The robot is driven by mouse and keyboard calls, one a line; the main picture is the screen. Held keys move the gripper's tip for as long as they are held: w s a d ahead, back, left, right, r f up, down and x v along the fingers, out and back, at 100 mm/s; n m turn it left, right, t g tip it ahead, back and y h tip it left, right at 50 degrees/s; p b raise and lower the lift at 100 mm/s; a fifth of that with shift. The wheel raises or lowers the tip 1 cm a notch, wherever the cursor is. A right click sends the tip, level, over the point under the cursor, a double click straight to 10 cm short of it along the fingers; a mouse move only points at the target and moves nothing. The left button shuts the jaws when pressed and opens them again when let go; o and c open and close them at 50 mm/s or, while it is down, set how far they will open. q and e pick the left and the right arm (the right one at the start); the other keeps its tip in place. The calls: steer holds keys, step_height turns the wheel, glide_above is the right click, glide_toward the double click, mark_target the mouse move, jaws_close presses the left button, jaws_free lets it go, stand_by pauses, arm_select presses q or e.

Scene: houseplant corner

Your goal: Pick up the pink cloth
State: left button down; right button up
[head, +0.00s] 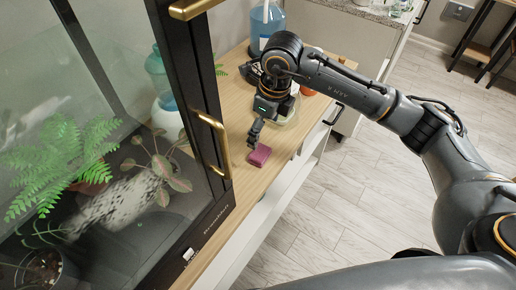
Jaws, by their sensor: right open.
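The pink cloth (259,155) is a small folded, block-like piece lying on the wooden cabinet top near its front edge. My right gripper (252,140) points down just above and slightly left of the cloth. It is open, with nothing seen between its fingers. The fingertips come very close to the cloth; I cannot tell whether they touch it. My left gripper does not show in the head view.
A glass plant case (214,130) with a black frame and brass handles stands close to the left. A blue bottle (267,22) stands farther back on the wooden top (228,110). A pale dish behind the gripper is partly hidden. Open floor lies right.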

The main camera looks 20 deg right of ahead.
glide_above(260, 152)
steer(key=s, duration=0.1)
step_height(260, 152, down, 4)
steer(key=shift+d+f, duration=0.1)
steer(key=shift+w+f, duration=0.15)
steer(key=shift+f, duration=0.4)
steer(key=f, duration=0.1)
steer(key=f+p, duration=0.1)
steer(key=f, duration=0.2)
steer(key=shift+w+f, duration=0.2)
steer(key=shift+w, duration=0.05)
steer(key=shift+f, duration=0.2)
steer(key=shift+c, duration=0.8)
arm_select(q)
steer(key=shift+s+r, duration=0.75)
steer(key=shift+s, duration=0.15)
arm_select(e)
steer(key=c, duration=0.9)
